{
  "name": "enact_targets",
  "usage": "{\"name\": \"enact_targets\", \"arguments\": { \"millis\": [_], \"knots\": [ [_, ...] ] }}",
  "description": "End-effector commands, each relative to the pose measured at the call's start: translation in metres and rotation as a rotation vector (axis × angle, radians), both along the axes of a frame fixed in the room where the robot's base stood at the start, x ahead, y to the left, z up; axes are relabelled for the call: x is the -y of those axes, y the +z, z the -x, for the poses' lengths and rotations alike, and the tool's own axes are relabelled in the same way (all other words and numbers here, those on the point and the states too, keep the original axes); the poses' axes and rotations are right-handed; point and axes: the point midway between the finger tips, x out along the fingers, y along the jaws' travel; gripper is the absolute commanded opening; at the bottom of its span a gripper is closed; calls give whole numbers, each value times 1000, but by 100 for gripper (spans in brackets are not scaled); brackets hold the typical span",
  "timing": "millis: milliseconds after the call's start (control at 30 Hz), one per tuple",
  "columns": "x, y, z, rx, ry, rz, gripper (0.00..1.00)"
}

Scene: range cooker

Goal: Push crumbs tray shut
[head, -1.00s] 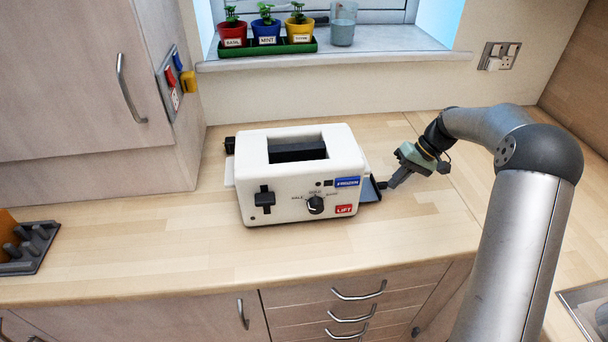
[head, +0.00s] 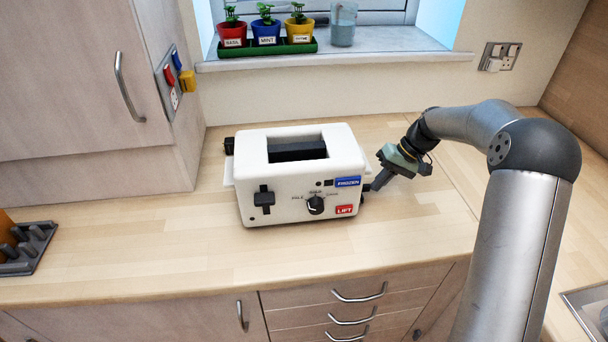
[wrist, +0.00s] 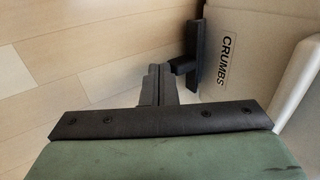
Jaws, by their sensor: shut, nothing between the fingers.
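The white toaster (head: 290,205) stands on the worktop, and its side wall (wrist: 245,70) fills the right of the wrist view, marked CRUMBS. The dark crumbs tray front (wrist: 197,50) sits close against that wall. In the head view only a small dark edge of the tray (head: 366,187) shows at the toaster's lower right side. My gripper (head: 374,186) is shut and empty, pointing down and left. Its fingertips (wrist: 172,68) are at the tray front and appear to touch it. Any small gap behind the tray front cannot be told.
The worktop (head: 150,250) is clear in front of the toaster. A dark rack (head: 28,250) stands at the far left. Potted herbs (head: 266,35) and a glass (head: 342,25) stand on the windowsill. A wall cupboard (head: 70,80) is at the left.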

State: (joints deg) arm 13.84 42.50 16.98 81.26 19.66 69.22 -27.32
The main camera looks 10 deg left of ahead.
Motion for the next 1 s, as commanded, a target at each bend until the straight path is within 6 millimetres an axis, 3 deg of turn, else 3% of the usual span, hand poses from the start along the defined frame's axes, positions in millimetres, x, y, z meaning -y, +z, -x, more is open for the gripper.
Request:
{"name": "enact_targets", "arguments": {
  "millis": [367,1000],
  "knots": [
    [-13,1,4,0,-1,-1,0],
    [24,40,-8,-1,-2,-1,0]
  ]
}}
